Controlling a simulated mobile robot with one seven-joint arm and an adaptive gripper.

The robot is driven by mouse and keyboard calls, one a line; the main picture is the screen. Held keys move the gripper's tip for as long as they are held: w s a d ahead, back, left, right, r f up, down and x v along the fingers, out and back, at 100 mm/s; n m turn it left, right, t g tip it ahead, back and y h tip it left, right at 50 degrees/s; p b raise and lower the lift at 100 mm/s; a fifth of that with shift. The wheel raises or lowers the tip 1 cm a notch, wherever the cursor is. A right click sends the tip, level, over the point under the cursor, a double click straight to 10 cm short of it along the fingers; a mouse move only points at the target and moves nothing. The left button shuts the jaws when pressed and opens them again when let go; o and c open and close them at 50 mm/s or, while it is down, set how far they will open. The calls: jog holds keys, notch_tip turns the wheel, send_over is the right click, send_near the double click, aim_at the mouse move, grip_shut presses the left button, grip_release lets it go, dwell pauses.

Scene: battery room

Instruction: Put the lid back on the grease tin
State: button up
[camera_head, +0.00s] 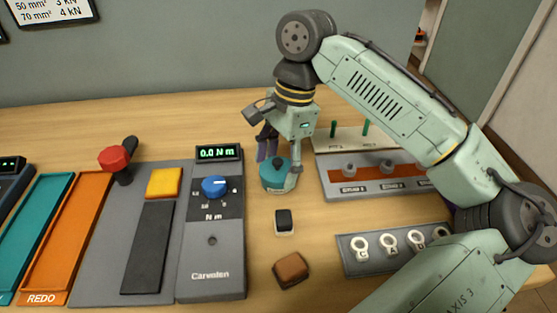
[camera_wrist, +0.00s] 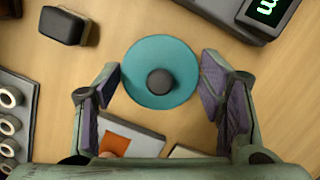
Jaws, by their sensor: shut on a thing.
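The round teal lid (camera_wrist: 160,50) with its black knob (camera_wrist: 160,82) lies between my gripper's two purple-padded fingers (camera_wrist: 160,88) in the wrist view. My gripper (camera_head: 279,166) is shut on the lid, pointing down at the middle of the bench. In the head view, the teal grease tin (camera_head: 275,183) shows below the knob, upright at bench level, partly covered by a finger. In the wrist view the lid hides whatever is under it. I cannot tell whether the lid sits fully down on the tin.
The torque tester (camera_head: 212,270) stands to the left. A black-topped block (camera_head: 284,222) and a brown block (camera_head: 291,269) lie in front. A rack of ring terminals (camera_head: 390,250) and a grey-and-orange stand (camera_head: 375,180) are to the right. Bare bench surrounds the tin.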

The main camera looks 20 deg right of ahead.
jog(key=o, duration=1)
jog(key=shift+c, duration=0.2)
jog(key=o, duration=0.3)
jog(key=shift+o, duration=0.2)
jog(key=shift+a+p+v, duration=0.25)
jog(key=shift+p+v, duration=0.9)
jog(key=shift+p, duration=0.1)
jog(key=shift+a+p+v, duration=0.25)
jog(key=shift+p+v, duration=0.9)
jog(key=shift+p, duration=0.05)
jog(key=shift+a+p+v, duration=0.2)
jog(key=shift+p+v, duration=0.95)
jog(key=shift+p, duration=0.1)
jog(key=shift+s+r, duration=0.1)
jog(key=shift+r, duration=0.05)
